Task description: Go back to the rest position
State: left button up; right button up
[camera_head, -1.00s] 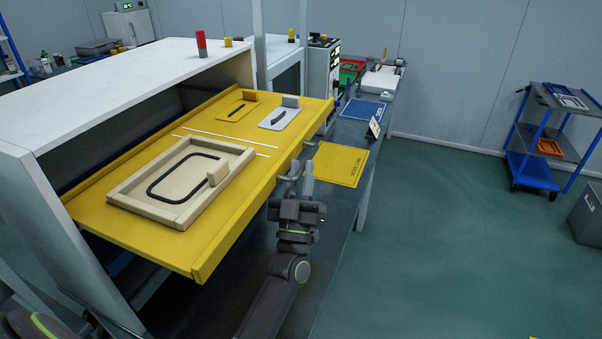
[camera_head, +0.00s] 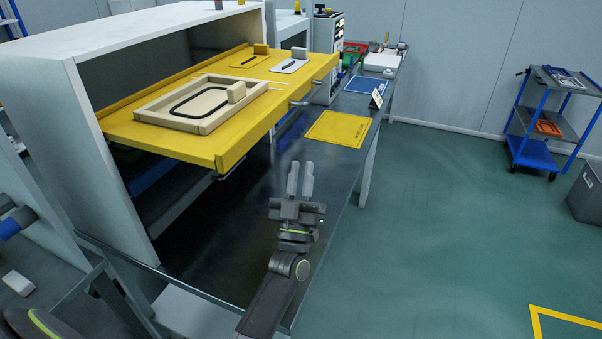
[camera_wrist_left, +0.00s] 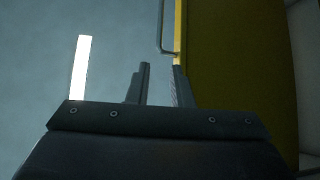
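My left gripper (camera_head: 300,180) is in the lower middle of the head view, over the dark bench top. Its two fingers stand apart with a narrow gap and nothing between them. In the left wrist view the fingers (camera_wrist_left: 161,85) also show apart and empty. The yellow drawer (camera_head: 190,140) is pulled out of the white cabinet (camera_head: 105,140). Its handle (camera_head: 306,102) is on its front, beyond and apart from the gripper in the head view. My right gripper is not in view.
A wooden frame tray (camera_head: 150,115) with a black loop lies in the drawer. A yellow mat (camera_head: 338,129) and a blue mat (camera_head: 366,86) lie on the dark bench (camera_head: 235,215). A blue cart (camera_head: 535,150) stands right. Green floor (camera_head: 450,230) is open.

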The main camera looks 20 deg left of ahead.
pick_arm(q)
jog(key=s+a+f+m+g+h, duration=0.1)
jog(key=s+f+m+g+h, duration=0.35)
jog(key=f, duration=0.45)
jog(key=s+f+m+g+h, duration=0.25)
jog(key=s+f+g, duration=0.25)
jog(key=f+g, duration=0.25)
jog(key=s+a+f+g+y, duration=0.1)
jog(key=s+a+f+g, duration=0.15)
jog(key=s, duration=0.55)
jog(key=s+a+f+n+g, duration=0.1)
jog(key=s+f+g, duration=0.25)
jog(key=s, duration=0.55)
jog(key=s+a+f+g+y, duration=0.15)
jog(key=s+g, duration=0.25)
jog(key=s, duration=0.4)
notch_tip(320, 180, down, 24)
jog(key=a+g+h, duration=0.1)
jog(key=a, duration=0.1)
jog(key=s+d+f+g, duration=0.1)
jog(key=s+f, duration=1.4)
jog(key=f, duration=0.2)
jog(key=shift+d+g, duration=0.3)
